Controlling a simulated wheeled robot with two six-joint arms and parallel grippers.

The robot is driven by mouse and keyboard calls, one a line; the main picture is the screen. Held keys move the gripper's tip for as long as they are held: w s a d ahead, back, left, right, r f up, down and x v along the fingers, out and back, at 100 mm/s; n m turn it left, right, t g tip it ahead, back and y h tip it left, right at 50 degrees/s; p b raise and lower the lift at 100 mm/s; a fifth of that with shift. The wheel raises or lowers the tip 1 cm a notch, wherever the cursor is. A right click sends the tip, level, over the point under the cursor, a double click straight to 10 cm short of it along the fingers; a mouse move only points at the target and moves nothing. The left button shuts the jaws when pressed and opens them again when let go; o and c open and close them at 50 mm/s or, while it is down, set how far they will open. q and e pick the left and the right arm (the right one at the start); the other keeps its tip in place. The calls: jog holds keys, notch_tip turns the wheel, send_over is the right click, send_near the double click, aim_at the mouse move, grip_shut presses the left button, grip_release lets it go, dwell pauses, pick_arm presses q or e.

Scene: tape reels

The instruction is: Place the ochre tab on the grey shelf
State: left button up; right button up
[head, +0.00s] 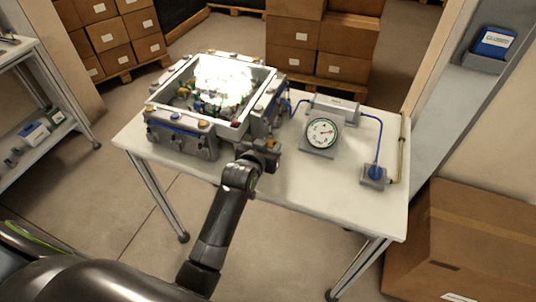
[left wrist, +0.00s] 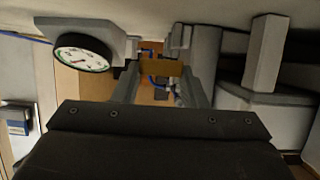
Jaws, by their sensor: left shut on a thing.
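My left gripper (head: 260,152) is beside the near right corner of the open machine box on the white table. It is shut on the ochre tab (head: 273,145). In the left wrist view the ochre tab (left wrist: 160,68) shows between the two fingers, with grey and blue parts close behind it. A grey shelf rack (head: 22,48) stands at the far left, and a grey ledge (head: 484,63) at the upper right carries a blue box. I cannot tell which of them is the grey shelf. My right gripper is not in view.
The open box (head: 180,140) holds coloured parts under bright glare. A round gauge (head: 321,133), a cylinder (head: 334,108) and a blue-tubed fitting (head: 374,175) stand on the white table (head: 320,185). The table's front right is clear. Cartons (head: 475,240) stand at right and back.

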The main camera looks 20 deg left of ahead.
pick_arm(q)
jog(key=shift+f, duration=2.4)
jog(key=o, duration=0.9)
